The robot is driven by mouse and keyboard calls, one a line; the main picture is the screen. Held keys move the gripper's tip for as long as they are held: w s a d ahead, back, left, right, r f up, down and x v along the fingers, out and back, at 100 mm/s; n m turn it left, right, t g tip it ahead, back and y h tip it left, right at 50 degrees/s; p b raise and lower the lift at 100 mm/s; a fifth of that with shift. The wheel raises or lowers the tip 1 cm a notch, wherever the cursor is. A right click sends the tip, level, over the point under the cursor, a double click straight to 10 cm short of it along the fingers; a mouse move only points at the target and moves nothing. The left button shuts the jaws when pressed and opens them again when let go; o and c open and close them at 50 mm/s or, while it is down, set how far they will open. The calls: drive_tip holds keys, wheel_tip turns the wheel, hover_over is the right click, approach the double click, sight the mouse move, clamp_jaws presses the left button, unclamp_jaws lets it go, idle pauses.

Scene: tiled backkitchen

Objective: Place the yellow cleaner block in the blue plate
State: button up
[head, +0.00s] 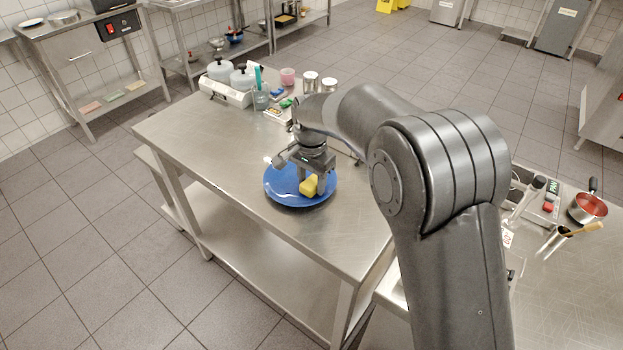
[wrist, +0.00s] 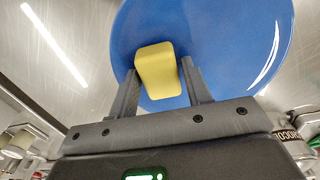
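The blue plate (head: 284,199) lies on the steel table near its front edge. It fills the upper middle of the wrist view (wrist: 225,30). The yellow cleaner block (head: 309,187) is over the right part of the plate in the head view. My gripper (head: 313,182) points down over the plate with the block between its fingers. I cannot tell whether the block touches the plate.
Behind the plate on the table (head: 190,136) stand a white device with two pots (head: 229,82), a glass with a teal tool (head: 261,97), a pink cup (head: 288,76) and metal cans (head: 310,82). The table's left part is clear. A red pan (head: 588,207) is at the right.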

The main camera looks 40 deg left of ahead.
sight(312, 182)
drive_tip(key=shift+o, duration=1.2)
drive_tip(key=shift+r, duration=0.1)
wheel_tip(312, 182, up, 13)
drive_tip(key=w+d+r+t, duration=0.1)
drive_tip(key=d+r, duration=0.2)
drive_tip(key=d, duration=0.8)
drive_tip(key=w+d+r+t+y, duration=0.1)
drive_tip(key=d+r, duration=0.3)
drive_tip(key=d, duration=0.6)
drive_tip(key=d+r, duration=0.3)
drive_tip(key=d, duration=0.8)
drive_tip(key=s+d+f+t, duration=0.1)
drive_tip(key=s+d+f, duration=0.1)
drive_tip(key=s+d, duration=0.5)
drive_tip(key=s+d+f+t+h, duration=0.1)
drive_tip(key=s+d+f+t, duration=0.1)
drive_tip(key=s+d, duration=0.6)
drive_tip(key=d+f, duration=0.1)
drive_tip(key=d, duration=0.4)
drive_tip(key=shift+d+f+t, duration=0.2)
drive_tip(key=shift+d+t, duration=0.1)
